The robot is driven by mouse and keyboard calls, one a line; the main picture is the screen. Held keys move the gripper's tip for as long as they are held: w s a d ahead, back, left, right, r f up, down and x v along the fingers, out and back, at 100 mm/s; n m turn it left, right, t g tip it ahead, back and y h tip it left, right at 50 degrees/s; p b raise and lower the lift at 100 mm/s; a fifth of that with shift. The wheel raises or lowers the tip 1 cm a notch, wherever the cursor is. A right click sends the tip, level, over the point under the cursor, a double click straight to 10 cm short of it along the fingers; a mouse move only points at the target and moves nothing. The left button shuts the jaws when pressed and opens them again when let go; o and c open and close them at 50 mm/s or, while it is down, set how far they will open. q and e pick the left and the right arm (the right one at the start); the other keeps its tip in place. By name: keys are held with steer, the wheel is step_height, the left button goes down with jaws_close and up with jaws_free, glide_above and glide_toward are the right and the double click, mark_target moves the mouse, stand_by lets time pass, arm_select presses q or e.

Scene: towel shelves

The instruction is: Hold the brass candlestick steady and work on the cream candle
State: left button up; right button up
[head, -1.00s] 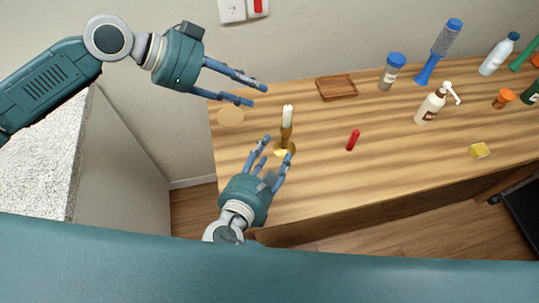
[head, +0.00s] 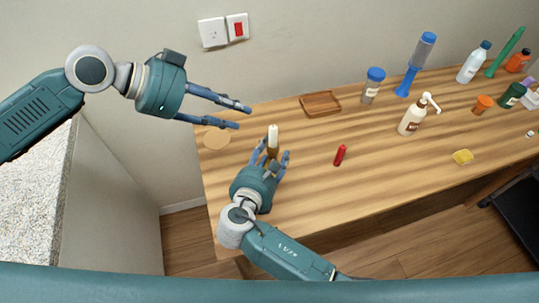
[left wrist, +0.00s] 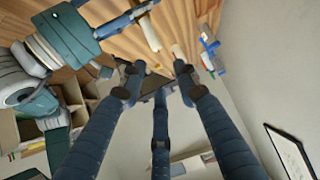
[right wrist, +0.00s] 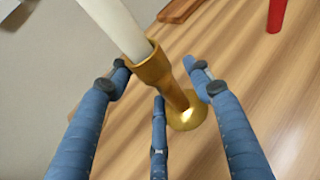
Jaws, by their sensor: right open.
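The brass candlestick (head: 273,152) stands upright on the wooden table with the cream candle (head: 273,137) in its top. In the right wrist view the candlestick (right wrist: 178,92) lies between the fingers, and the candle (right wrist: 115,25) rises out of its cup. My right gripper (head: 272,158) is open around the candlestick; I cannot tell whether any finger touches it. My left gripper (head: 245,115) is open and empty, above and left of the candle in the head view, its fingers pointing right. In the left wrist view its fingers (left wrist: 159,68) are spread apart.
Several bottles, including a white pump bottle (head: 411,120), stand further right. The table's front middle is clear.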

mark_target(273, 139)
steer(key=shift+c, duration=0.2)
jaws_close()
arm_select(q)
steer(key=shift+o, duration=1)
steer(key=w+d+f+m+g+y, duration=0.1)
steer(key=d+m+g+y, duration=0.1)
steer(key=d, duration=0.5)
steer(key=shift+f+g+y, duration=0.15)
steer(key=shift+g+y, duration=0.15)
steer(key=shift+y, duration=0.3)
arm_select(e)
steer(key=shift+f, duration=0.1)
arm_select(q)
steer(key=d+r+m+y, duration=0.1)
steer(key=d+r+y, duration=0.25)
steer(key=y, duration=0.35)
arm_select(e)
steer(key=shift+s, duration=0.1)
arm_select(q)
step_height(273, 139, down, 12)
steer(key=w, duration=0.1)
steer(key=shift+f, duration=0.15)
arm_select(e)
steer(key=shift+f, duration=0.1)
arm_select(q)
steer(key=shift+w, duration=0.1)
steer(key=shift+c, duration=0.3)
